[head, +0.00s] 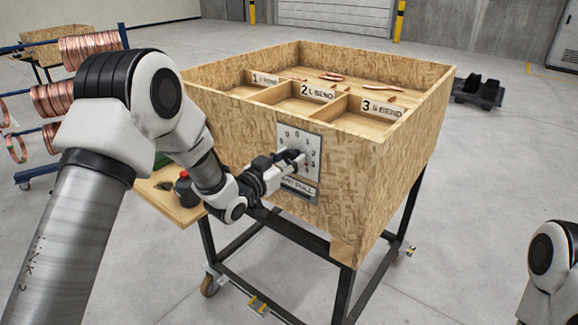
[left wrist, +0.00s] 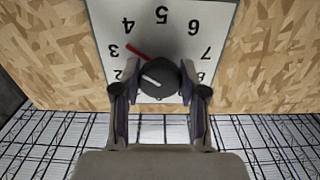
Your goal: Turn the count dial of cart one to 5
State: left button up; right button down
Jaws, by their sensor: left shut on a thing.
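The count dial has a white number plate (head: 312,142) on the front of the wooden cart bin (head: 245,130). In the left wrist view its dark round knob (left wrist: 161,79) sits on the plate (left wrist: 165,45), whose numbers appear upside down. A red pointer (left wrist: 137,52) reaches from the knob toward the gap between 3 and 4. A short white mark shows on the knob face. My left gripper (head: 291,161) is shut on the knob, one finger on each side, as the left wrist view shows (left wrist: 160,95). It hides most of the knob in the head view. My right gripper is out of view.
The bin has compartments labelled 1, 2 and 3, with copper pieces (head: 333,77) inside. A small wooden side shelf (head: 165,197) holds a dark bottle-like object (head: 184,188). A rack of copper coils (head: 90,48) stands at left.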

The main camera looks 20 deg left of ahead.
pick_arm(q)
jog(key=m+b, duration=0.8)
jog(key=shift+f, duration=0.25)
jog(key=shift+r+m+b, duration=0.2)
jog(key=shift+m+b, duration=1.1)
jog(key=shift+m, duration=0.1)
jog(key=o, duration=1.2)
jog(key=shift+c, duration=0.2)
jog(key=shift+s+a, duration=0.1)
jog(key=v, duration=1.1)
jog(key=shift+s, duration=0.4)
